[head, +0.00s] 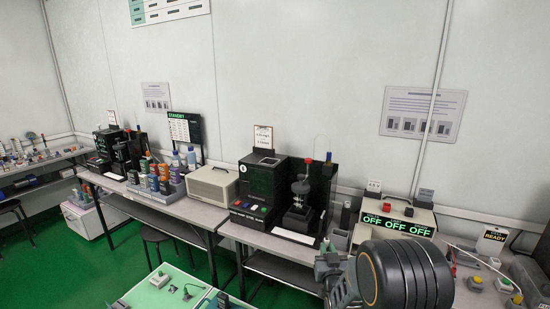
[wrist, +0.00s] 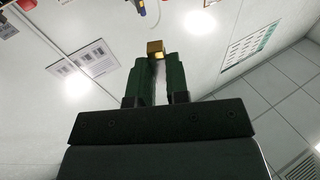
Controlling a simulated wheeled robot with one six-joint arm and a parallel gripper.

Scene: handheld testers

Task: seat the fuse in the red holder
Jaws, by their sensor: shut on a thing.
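In the wrist view my gripper (wrist: 156,58) has its two dark green fingers shut on a small brass-coloured piece (wrist: 155,47), which looks like the end of the fuse. Most of the rest of it is hidden between the fingers. In the head view my dark arm covers the lower right, and I cannot make out the fingertips or the fuse there. A small red piece (head: 387,207) stands on top of the beige box with the OFF displays; I cannot tell whether it is the red holder. The gripper is apart from any surface in the wrist view.
The beige OFF box (head: 398,223) stands on the bench behind my arm. Black tester machines (head: 262,183) stand left of it, then a beige case (head: 212,186) and several bottles. Small parts and cables lie at the right. Green floor (head: 60,262) is open at left.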

